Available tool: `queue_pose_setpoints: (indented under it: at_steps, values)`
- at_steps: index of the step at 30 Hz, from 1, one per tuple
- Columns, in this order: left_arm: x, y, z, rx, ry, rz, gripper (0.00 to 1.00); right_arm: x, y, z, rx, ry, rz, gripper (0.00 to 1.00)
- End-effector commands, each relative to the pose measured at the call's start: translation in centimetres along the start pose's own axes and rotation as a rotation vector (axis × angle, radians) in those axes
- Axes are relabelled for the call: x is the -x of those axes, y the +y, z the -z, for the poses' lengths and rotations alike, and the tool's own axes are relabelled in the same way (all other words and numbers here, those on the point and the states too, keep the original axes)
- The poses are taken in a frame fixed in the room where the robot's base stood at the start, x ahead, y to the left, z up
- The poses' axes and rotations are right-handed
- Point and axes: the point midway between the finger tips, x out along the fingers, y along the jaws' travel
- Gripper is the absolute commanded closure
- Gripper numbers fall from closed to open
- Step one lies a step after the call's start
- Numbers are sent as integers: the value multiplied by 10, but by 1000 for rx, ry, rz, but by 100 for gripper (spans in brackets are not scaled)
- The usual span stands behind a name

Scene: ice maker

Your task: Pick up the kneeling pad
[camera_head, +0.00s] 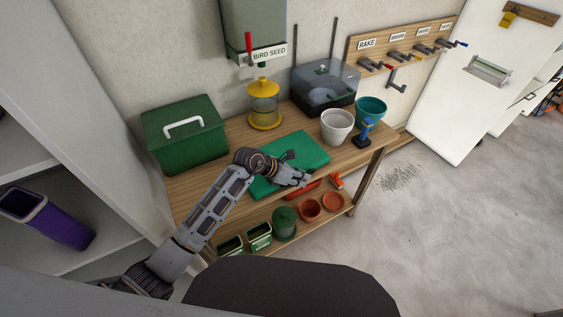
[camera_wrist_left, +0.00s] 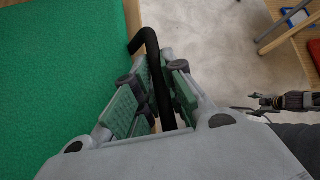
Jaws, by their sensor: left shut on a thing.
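The kneeling pad (camera_head: 302,150) is a flat green slab lying on the wooden bench. It fills the left of the left wrist view (camera_wrist_left: 60,70). My left gripper (camera_head: 303,180) is at the pad's front edge. In the left wrist view its green-padded fingers (camera_wrist_left: 155,100) are shut on a black curved handle (camera_wrist_left: 146,38) beside the pad's edge. Where the handle joins the pad is hidden. What seems to be my right gripper (camera_wrist_left: 262,104) is small at the right of the left wrist view; its jaws are unclear.
On the bench are a green toolbox (camera_head: 186,139), a yellow feeder (camera_head: 264,108), a clear dark box (camera_head: 325,87), a white pot (camera_head: 337,124), a teal pot (camera_head: 371,108) and a blue-handled tool (camera_head: 364,133). Terracotta pots (camera_head: 310,209) sit on the lower shelf.

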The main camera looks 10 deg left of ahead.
Motion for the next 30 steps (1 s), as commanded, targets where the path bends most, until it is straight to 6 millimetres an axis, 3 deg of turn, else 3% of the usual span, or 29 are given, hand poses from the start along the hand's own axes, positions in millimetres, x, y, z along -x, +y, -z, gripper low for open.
queue_pose_setpoints:
  at_steps: [13,30]
  values:
    - [8,-3,-9,-4,-3,-1,100,0,1,-1,0,0,-1,22]
    - [60,-21,-61,-3,-2,-2,100,-4,4,-2,1,-1,-4,22]
